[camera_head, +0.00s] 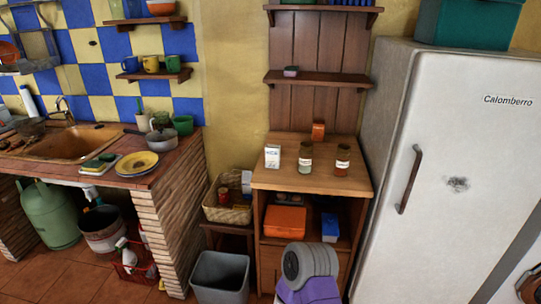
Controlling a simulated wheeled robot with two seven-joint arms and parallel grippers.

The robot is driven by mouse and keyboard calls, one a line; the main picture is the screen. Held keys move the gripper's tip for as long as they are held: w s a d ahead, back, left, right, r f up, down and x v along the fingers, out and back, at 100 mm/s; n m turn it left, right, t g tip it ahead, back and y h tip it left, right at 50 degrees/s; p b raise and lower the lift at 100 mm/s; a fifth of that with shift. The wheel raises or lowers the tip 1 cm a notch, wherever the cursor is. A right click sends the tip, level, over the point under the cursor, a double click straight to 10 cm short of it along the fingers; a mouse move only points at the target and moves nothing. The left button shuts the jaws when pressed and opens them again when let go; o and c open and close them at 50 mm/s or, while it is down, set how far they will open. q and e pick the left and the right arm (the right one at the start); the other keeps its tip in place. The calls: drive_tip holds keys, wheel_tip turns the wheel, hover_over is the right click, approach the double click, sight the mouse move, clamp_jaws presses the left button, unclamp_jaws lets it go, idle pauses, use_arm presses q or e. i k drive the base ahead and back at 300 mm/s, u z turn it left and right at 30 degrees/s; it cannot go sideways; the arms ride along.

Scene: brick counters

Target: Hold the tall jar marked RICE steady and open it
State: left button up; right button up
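Two small glass jars with labels stand upright on the wooden cabinet top. The left jar (305,158) has pale contents, and the right jar (342,160) has reddish-brown contents. Both look closed, but the lettering is too small to read, so I cannot tell which one is marked RICE. Neither of my grippers is in view.
A white carton (272,156) stands left of the jars, and an orange box (318,131) stands behind them. The cabinet top (275,181) is bare along its front. A white fridge (460,150) rises at right. A grey bin (220,278) and a basket (228,213) are at left.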

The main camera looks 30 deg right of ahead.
sight(305, 158)
drive_tip(key=z, duration=0.25)
drive_tip(key=i, duration=0.8)
drive_tip(key=z, duration=0.65)
